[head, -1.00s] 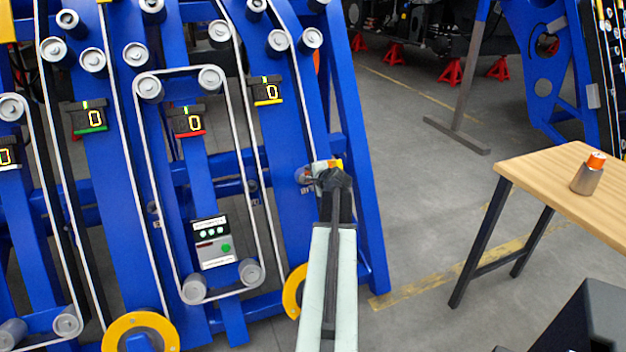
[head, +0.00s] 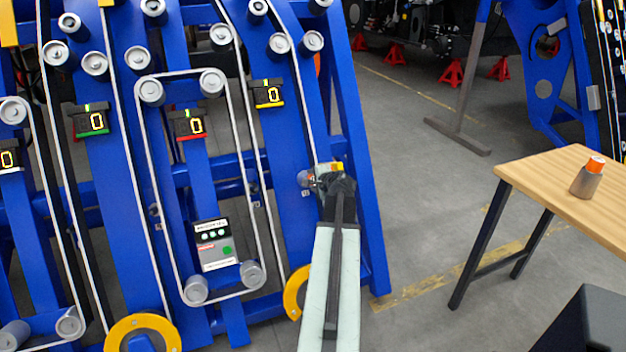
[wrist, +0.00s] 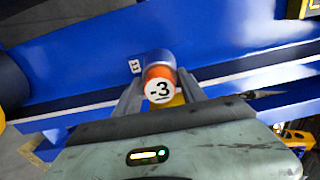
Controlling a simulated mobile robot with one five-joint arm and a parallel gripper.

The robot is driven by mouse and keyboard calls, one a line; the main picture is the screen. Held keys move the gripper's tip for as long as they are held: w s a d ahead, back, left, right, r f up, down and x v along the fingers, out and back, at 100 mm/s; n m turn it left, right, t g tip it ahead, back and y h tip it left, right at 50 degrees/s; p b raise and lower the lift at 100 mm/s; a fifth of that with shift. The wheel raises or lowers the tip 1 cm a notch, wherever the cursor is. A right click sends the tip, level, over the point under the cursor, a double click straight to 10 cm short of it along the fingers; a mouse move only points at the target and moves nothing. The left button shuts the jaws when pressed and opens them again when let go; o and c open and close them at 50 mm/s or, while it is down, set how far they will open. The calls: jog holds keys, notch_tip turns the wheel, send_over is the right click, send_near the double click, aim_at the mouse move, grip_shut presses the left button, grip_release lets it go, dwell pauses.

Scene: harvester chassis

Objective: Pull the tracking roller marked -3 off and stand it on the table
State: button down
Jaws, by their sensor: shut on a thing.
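The tracking roller marked -3 (wrist: 159,90) shows its white end face and orange band in the wrist view, between my two fingers. My gripper (wrist: 160,95) is shut on it. A smooth grey-blue cylinder shows behind the orange band, against the blue beam. In the head view my gripper (head: 328,183) is at the right-hand blue beam and hides most of the roller. I cannot tell whether the roller still touches its mount. The wooden table (head: 540,180) stands to the right, well apart from my gripper.
Another grey roller with an orange top (head: 587,178) stands upright on the table. The blue frame (head: 110,190) carries several rollers, belts and number displays. Grey floor (head: 420,200) lies open between frame and table. A dark box (head: 590,325) is at lower right.

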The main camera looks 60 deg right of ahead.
jog(key=p+v, duration=0.4)
jog(key=v, duration=0.4)
jog(key=shift+r, duration=0.25)
dwell(0.9)
jog(key=shift+s+a, duration=0.1)
notch_tip(320, 180, up, 30)
jog(key=p, duration=3)
jog(key=shift+f, duration=0.1)
